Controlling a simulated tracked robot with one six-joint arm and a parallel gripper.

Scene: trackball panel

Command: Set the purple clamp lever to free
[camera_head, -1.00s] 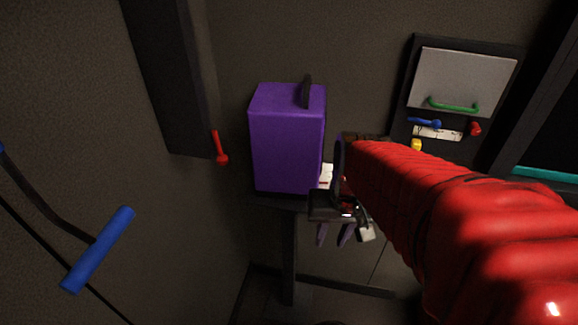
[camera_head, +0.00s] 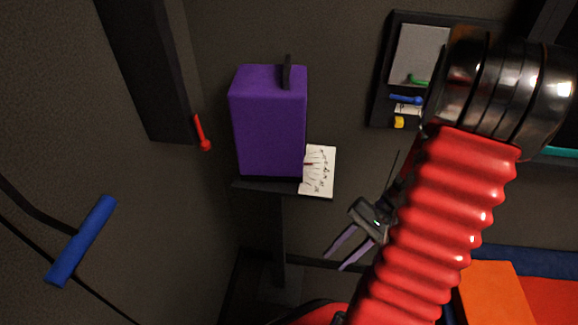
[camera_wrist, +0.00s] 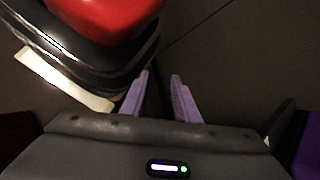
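A purple box (camera_head: 268,120) stands on a dark stand in the head view, with a dark upright piece (camera_head: 287,72) on its top. I cannot tell whether that piece is the clamp lever, and I make out no separate purple lever. A white card with marks (camera_head: 320,172) lies beside the box on the right. My gripper (camera_head: 334,261) has purple fingers and hangs below and to the right of the box, apart from it. In the wrist view its fingertips (camera_wrist: 160,76) are apart with nothing between them. A purple patch (camera_wrist: 309,150) shows at that view's right edge.
A red lever (camera_head: 201,132) hangs on a dark post at left, above a blue handle (camera_head: 82,240). A wall panel (camera_head: 382,105) at upper right carries green, blue and yellow controls, partly hidden by my arm. An orange block (camera_head: 495,293) is at lower right.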

